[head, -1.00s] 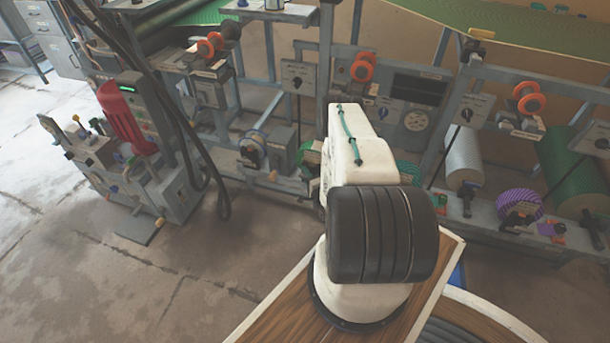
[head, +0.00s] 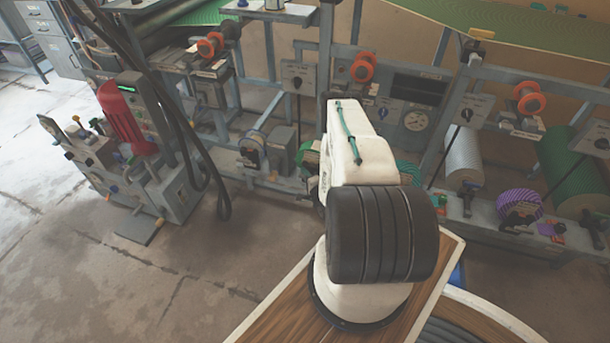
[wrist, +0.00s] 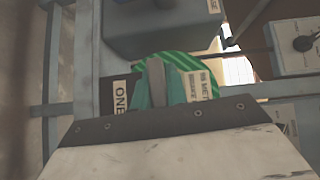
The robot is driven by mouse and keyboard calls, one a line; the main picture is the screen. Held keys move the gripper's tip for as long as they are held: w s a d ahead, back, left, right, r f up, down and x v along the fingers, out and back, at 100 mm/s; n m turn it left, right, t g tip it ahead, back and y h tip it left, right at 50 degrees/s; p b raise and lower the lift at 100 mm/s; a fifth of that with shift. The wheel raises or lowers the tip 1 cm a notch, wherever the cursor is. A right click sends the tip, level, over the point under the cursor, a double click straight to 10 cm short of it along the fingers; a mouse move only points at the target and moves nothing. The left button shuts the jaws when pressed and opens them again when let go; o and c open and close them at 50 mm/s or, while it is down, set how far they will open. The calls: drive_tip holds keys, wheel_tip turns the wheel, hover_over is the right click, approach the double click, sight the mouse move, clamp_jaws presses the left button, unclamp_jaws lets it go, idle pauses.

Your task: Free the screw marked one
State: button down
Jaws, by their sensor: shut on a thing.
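In the wrist view my gripper (wrist: 158,78) reaches up from its pale body, with teal fingers closed on either side of an upright flat grey piece (wrist: 156,70). I take this piece to be the head of the screw marked one. A white label reading ONE (wrist: 121,95) is just left of the fingers. A green striped wheel (wrist: 190,64) is right behind them. The screw's shaft and seat are hidden. In the head view my own arm hides the gripper and the screw.
A dark grey-blue box (wrist: 165,30) hangs close above the fingers in the wrist view. A dial panel (wrist: 300,45) is at right. In the head view, the frame (head: 480,215) carries orange wheels (head: 362,68) and a purple roll (head: 518,205).

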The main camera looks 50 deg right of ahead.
drive_tip(key=n+g, duration=0.4)
drive_tip(key=g, duration=0.1)
drive_tip(key=f+n+g, duration=0.1)
drive_tip(key=n+g, duration=0.1)
drive_tip(key=g, duration=0.1)
drive_tip(key=shift+s, duration=0.25)
drive_tip(key=g, duration=0.1)
drive_tip(key=n+g, duration=0.1)
drive_tip(key=shift+s+d+f+n+g+h, duration=0.1)
drive_tip(key=shift+s+n+g+h, duration=0.1)
drive_tip(key=shift+n+g+h, duration=0.15)
drive_tip(key=n+g+h, duration=0.1)
drive_tip(key=g, duration=0.2)
drive_tip(key=shift+s, duration=0.15)
drive_tip(key=shift+s+d+n+g+h, duration=0.1)
drive_tip(key=shift+n+g+h, duration=0.3)
drive_tip(key=shift+n+g, duration=0.15)
drive_tip(key=shift+s+d+n+g+h, duration=0.1)
drive_tip(key=shift+n+g+h, duration=0.3)
drive_tip(key=shift+g, duration=0.2)
drive_tip(key=n+g, duration=0.1)
drive_tip(key=g+h, duration=0.1)
drive_tip(key=n+g+h, duration=0.1)
drive_tip(key=shift+s+d+r+n+g, duration=0.1)
drive_tip(key=shift+s+r+n+g, duration=0.15)
drive_tip(key=shift+n+g, duration=0.05)
